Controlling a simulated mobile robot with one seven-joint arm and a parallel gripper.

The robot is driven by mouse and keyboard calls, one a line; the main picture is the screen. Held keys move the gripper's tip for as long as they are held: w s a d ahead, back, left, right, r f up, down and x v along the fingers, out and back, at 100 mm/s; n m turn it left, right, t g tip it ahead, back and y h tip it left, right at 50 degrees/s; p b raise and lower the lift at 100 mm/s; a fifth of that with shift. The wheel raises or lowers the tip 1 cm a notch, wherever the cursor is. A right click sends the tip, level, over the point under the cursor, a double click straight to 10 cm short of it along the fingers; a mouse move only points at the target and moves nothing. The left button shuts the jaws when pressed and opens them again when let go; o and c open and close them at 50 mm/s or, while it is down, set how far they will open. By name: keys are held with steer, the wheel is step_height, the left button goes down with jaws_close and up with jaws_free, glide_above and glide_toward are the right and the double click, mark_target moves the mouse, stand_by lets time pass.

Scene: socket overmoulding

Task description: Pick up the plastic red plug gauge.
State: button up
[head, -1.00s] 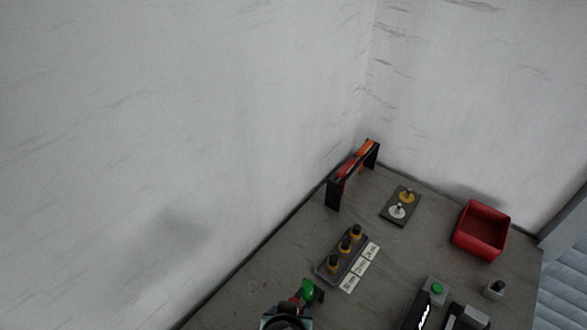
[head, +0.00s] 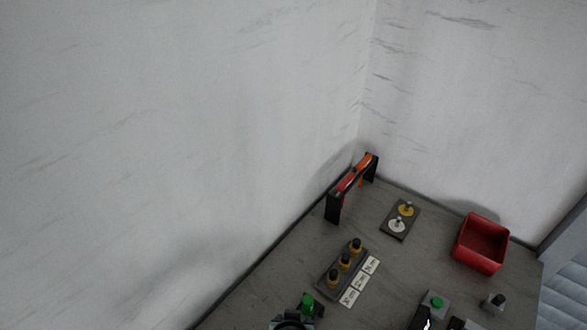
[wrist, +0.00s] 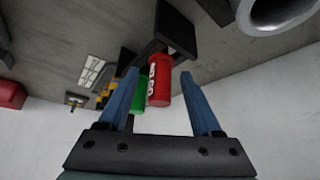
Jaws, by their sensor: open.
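The red plug gauge (wrist: 159,82) shows in the wrist view as a red cylinder with white lettering. It appears between the two blue fingers of my gripper (wrist: 160,74), which is open with a gap to the right finger. A green cylinder (wrist: 136,92) is just left of the red one, close to the left finger. I cannot tell whether the fingers touch either. A black stand (wrist: 178,28) is by the red cylinder's far end. In the head view the green piece (head: 307,302) shows at the bottom edge; the red one is not clearly visible there.
A rack of black-and-yellow pieces (head: 343,264) with white labels (head: 360,282) is close by on the grey bench (head: 290,275). A red bin (head: 481,243), a plate with two knobs (head: 400,220) and a black stand with orange and red pieces (head: 351,188) are farther back, near the walls.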

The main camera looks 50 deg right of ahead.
jaws_close()
stand_by(0.3)
